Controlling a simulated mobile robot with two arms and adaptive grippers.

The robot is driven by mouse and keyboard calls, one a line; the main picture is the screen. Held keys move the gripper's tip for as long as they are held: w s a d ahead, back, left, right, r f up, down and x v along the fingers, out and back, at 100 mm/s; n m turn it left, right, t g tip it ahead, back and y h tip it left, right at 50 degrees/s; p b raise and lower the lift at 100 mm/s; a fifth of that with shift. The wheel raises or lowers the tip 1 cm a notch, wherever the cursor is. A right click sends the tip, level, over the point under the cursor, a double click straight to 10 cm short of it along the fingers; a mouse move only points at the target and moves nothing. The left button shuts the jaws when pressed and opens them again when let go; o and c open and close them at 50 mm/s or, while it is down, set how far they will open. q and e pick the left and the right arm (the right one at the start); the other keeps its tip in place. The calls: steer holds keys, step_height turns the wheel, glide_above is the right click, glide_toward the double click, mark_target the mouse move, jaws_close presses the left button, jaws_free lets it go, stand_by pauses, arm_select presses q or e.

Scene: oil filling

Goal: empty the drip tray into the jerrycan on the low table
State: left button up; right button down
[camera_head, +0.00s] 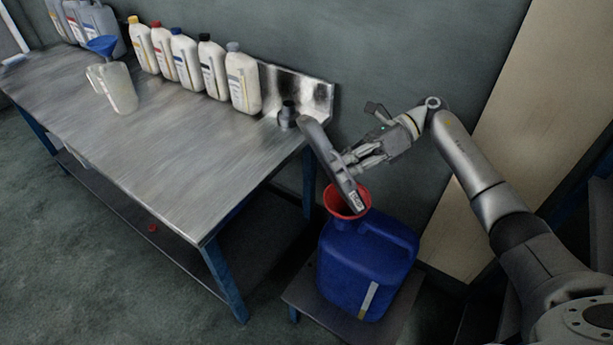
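The blue jerrycan (366,262) stands upright on the low table (318,313) at the lower right, with a red funnel (347,203) in its mouth. My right gripper (352,166) is shut on the rim of the grey drip tray (327,152). The tray is tipped steeply on edge, and its lower end is over the red funnel. Its inside faces away, so I cannot see any oil or whether any is flowing. My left gripper is not in view.
A metal workbench (170,150) with blue legs fills the left. Several bottles, among them a white one with a grey cap (243,80), line its back. A small dark object (287,115) stands near the bench's right end.

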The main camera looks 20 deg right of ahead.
steer(key=shift+w+p, duration=0.1)
steer(key=shift+p, duration=0.35)
steer(key=a+h+p, duration=0.1)
steer(key=p, duration=0.1)
steer(key=a+p, duration=0.1)
steer(key=p, duration=0.1)
steer(key=shift+f+h, duration=0.35)
steer(key=shift+h, duration=0.05)
steer(key=s+a+f+t+h+p, duration=0.1)
steer(key=a+f+h, duration=0.45)
steer(key=f, duration=0.25)
steer(key=a+f+t+h+p, duration=0.1)
steer(key=a+f+h, duration=0.3)
steer(key=f+h, duration=0.3)
arm_select(q)
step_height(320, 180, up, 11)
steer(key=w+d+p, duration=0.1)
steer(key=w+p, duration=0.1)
steer(key=p, duration=0.1)
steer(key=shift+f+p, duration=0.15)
steer(key=shift+p, duration=0.15)
arm_select(e)
steer(key=shift+d+r+y, duration=0.2)
steer(key=shift+r, duration=0.65)
steer(key=shift+d+r+y, duration=0.15)
steer(key=shift+r, duration=0.65)
